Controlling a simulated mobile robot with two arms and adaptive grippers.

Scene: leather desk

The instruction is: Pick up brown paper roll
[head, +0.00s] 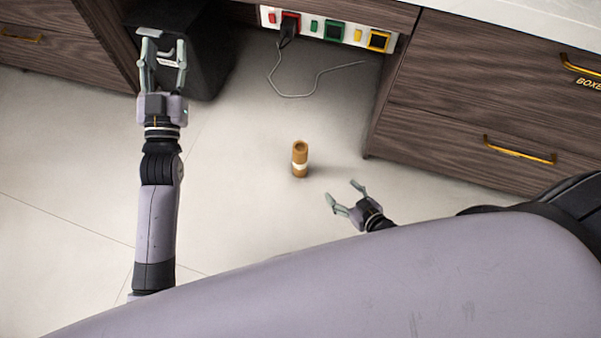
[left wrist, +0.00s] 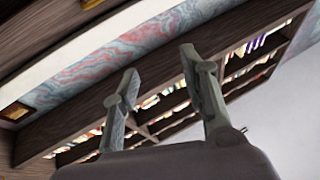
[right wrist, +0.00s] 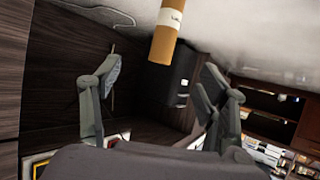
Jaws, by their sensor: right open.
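The brown paper roll (head: 299,159) stands upright on the floor in the middle of the head view, with a pale band around it. In the right wrist view the roll (right wrist: 163,46) shows at the top middle, beyond the fingers. My right gripper (head: 342,190) is open and empty, to the lower right of the roll and apart from it. My left gripper (head: 163,45) is open at the upper left of the head view, in front of a black box, far from the roll. No roll shows in the left wrist view.
The black box (head: 205,62) stands under the desk. A power strip (head: 335,30) with a plugged-in grey cable (head: 290,95) is at the top. Wooden drawers (head: 490,110) stand on the right. The pale floor around the roll is clear.

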